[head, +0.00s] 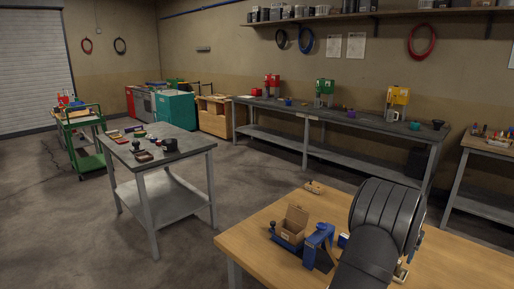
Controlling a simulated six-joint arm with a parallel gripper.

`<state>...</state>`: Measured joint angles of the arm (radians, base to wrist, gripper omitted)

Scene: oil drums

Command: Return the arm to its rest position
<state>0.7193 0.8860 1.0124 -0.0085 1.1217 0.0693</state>
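A large black ribbed shape, which looks like part of my arm, fills the right foreground over the wooden table (450,262). It hides part of the tabletop. I cannot make out my gripper or its fingers, so I cannot see whether it holds anything.
On the wooden table stand an open cardboard box (292,222), a blue device (318,246) and a small item (313,187), close left of the black shape. A grey metal table (185,146) stands mid-left, a long workbench (340,125) along the wall. Floor between is clear.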

